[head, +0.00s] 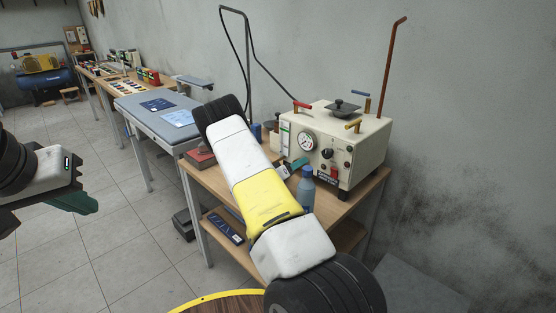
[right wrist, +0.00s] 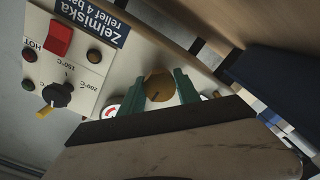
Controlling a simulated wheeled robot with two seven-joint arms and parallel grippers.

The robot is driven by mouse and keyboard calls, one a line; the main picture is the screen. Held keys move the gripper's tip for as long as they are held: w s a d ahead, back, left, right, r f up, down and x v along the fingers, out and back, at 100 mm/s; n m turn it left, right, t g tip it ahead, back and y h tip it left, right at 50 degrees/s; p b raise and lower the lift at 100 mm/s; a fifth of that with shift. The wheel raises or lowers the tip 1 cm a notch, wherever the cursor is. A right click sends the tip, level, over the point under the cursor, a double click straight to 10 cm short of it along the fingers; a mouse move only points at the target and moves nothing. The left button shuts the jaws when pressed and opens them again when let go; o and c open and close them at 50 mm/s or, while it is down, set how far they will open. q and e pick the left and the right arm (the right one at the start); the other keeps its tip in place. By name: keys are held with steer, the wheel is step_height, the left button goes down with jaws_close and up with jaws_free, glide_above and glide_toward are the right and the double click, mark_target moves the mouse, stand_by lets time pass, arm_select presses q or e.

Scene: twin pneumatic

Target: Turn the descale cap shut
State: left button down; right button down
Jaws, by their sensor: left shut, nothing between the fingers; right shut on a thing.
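The descale cap (right wrist: 158,87) is a round brass-coloured disc with a small dark mark, low on the cream machine's front. My right gripper (right wrist: 160,76) has its green fingers on either side of the cap and is shut on it. In the head view my right gripper (head: 294,168) is partly visible at the machine's lower left front, and the cap cannot be made out there. The cream machine (head: 365,160) stands on a wooden table. My left gripper (head: 74,201) is shut and empty at the far left, over the floor, well away from the machine.
A blue bottle (head: 307,188) stands close to my right gripper, in front of the machine. The machine carries a gauge (head: 307,143), a dark knob (head: 327,153) and a red switch (right wrist: 59,39). A grey bench (head: 150,105) stands farther left.

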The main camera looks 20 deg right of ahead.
steer(key=shift+a+f, duration=0.1)
steer(key=shift+f, duration=0.05)
steer(key=c, duration=0.9)
jaws_free()
steer(key=v, duration=0.7)
steer(key=shift+s+a, duration=0.15)
steer(key=shift+a, duration=0.15)
